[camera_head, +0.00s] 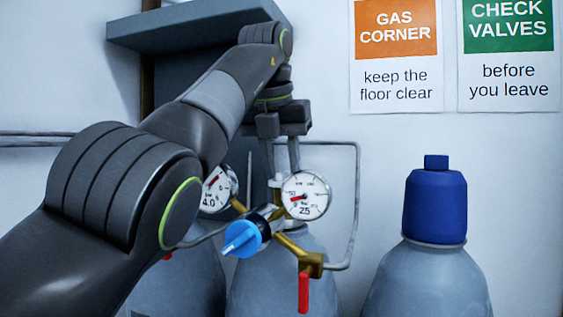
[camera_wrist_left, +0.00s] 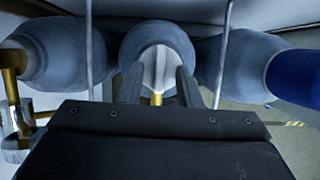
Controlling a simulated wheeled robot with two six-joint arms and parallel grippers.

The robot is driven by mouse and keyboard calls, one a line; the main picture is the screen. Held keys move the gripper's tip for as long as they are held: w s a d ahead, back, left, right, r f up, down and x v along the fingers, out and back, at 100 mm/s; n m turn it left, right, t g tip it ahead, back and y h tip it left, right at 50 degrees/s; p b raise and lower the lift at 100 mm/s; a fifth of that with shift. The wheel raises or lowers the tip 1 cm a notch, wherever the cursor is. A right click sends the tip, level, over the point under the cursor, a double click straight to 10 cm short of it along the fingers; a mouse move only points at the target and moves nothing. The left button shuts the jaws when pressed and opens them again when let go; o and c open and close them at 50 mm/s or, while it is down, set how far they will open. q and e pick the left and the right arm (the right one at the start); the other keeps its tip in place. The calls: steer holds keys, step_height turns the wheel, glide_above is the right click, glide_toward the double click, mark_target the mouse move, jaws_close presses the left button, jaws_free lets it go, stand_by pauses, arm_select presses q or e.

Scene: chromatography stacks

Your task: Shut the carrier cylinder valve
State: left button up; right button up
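The middle grey gas cylinder (camera_head: 262,290) carries a regulator with a round gauge (camera_head: 305,195), a second gauge (camera_head: 217,188) to its left and a blue knob (camera_head: 240,238). A brass outlet (camera_head: 312,264) has a red lever (camera_head: 304,293) hanging straight down. My left gripper (camera_head: 281,170) points down above the middle cylinder's top, behind the gauges. Its fingers are apart. In the left wrist view, a pale grey part with a brass stem (camera_wrist_left: 156,98) shows between the fingertips (camera_wrist_left: 160,70); contact cannot be told. The valve top is mostly hidden in the head view.
A cylinder with a blue cap (camera_head: 435,205) stands at the right. Another grey cylinder (camera_head: 178,285) stands at the left, partly behind my arm. A grey pipe (camera_head: 357,205) loops beside the regulator. A shelf (camera_head: 195,27) juts out above my arm.

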arm_select(q)
steer(key=p+v, duration=0.9)
steer(key=v, duration=0.8)
steer(key=shift+r, duration=0.2)
